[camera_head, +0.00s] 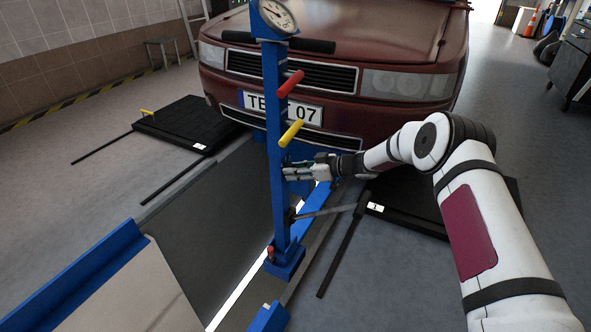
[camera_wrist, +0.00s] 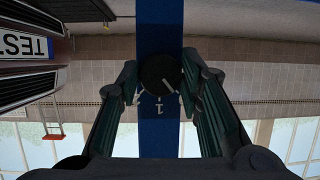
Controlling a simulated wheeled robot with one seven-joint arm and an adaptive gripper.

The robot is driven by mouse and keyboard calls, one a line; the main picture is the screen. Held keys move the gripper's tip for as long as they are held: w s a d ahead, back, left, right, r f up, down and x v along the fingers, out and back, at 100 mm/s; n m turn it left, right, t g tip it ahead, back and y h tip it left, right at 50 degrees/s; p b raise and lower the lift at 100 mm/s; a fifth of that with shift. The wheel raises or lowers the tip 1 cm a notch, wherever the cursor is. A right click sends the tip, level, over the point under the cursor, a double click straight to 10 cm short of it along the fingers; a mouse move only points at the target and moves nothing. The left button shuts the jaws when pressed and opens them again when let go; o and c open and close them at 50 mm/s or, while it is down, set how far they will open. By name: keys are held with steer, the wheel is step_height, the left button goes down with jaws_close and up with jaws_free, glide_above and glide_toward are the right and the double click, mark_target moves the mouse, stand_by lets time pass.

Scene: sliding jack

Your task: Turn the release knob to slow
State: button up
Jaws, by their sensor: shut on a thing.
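The release knob (camera_wrist: 160,72) is a round black dial with a white pointer line, on the face of a blue column (camera_head: 277,120). In the wrist view, which looks upside down, the line points to the lower right and white scale marks with a "1" show below the knob. My gripper (camera_head: 288,172) reaches the column from the right, below the yellow handle. In the wrist view my gripper (camera_wrist: 160,88) has one finger on each side of the knob and is shut on it. In the head view the knob is hidden behind my fingers.
The column carries a gauge (camera_head: 278,16), a red handle (camera_head: 290,84) and a yellow handle (camera_head: 291,133). A lever (camera_head: 328,211) sticks out below my gripper. A dark red car (camera_head: 335,60) stands behind. An open pit (camera_head: 215,225) lies left of the column.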

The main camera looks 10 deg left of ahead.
steer(key=shift+w+f+m+g+y+b, duration=0.1)
steer(key=shift+m+g+y+b, duration=0.5)
steer(key=shift+m, duration=0.7)
steer(key=shift+w+f+m+g+y+b, duration=0.1)
steer(key=shift+m+g+y+b, duration=0.2)
steer(key=shift+m+g+b, duration=0.8)
steer(key=shift+r+m, duration=0.15)
steer(key=shift+m, duration=0.15)
steer(key=o, duration=1.2)
steer(key=shift+c, duration=0.2)
steer(key=v, duration=1.2)
steer(key=shift+s, duration=0.15)
